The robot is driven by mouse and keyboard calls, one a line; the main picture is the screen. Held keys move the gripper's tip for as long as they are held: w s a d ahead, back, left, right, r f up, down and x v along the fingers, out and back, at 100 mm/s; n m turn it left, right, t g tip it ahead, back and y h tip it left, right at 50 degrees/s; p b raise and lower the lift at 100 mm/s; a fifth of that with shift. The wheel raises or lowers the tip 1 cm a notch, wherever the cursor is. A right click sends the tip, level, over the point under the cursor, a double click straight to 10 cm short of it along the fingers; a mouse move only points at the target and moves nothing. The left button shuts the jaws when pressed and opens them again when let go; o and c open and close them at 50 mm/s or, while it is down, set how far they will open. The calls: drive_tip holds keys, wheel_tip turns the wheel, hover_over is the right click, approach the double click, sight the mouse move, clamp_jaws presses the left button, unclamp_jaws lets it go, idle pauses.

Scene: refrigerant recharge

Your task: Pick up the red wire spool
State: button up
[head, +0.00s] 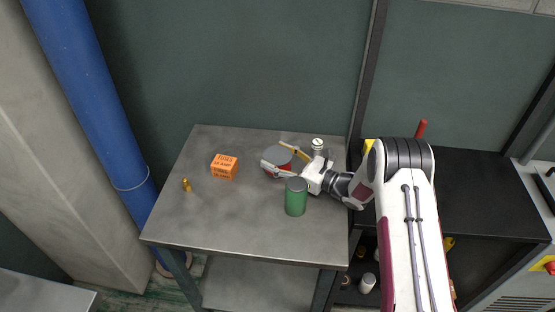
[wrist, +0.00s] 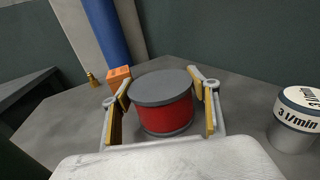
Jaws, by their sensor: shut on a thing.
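The red wire spool (wrist: 165,112) has a red winding between grey end discs. In the wrist view it stands upright between the two yellow-padded fingers of my gripper (wrist: 168,108). The fingers are shut on it, one at each side. In the head view the spool (head: 277,155) is at the back middle of the grey metal table (head: 235,225), partly hidden by my gripper (head: 279,160), which reaches in from the right. I cannot clearly tell whether the spool's base touches the table.
A green can (head: 296,199) stands close in front of my gripper. A white-topped cylinder (head: 317,146) marked "3 l/min" in the wrist view (wrist: 296,118) stands behind it. An orange box (head: 224,167) and a small brass fitting (head: 186,185) are left. The table's front is clear.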

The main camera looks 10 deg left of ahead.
sight(277, 155)
drive_tip(key=shift+r, duration=0.2)
wheel_tip(277, 155, up, 18)
idle(0.9)
drive_tip(key=shift+f, duration=0.1)
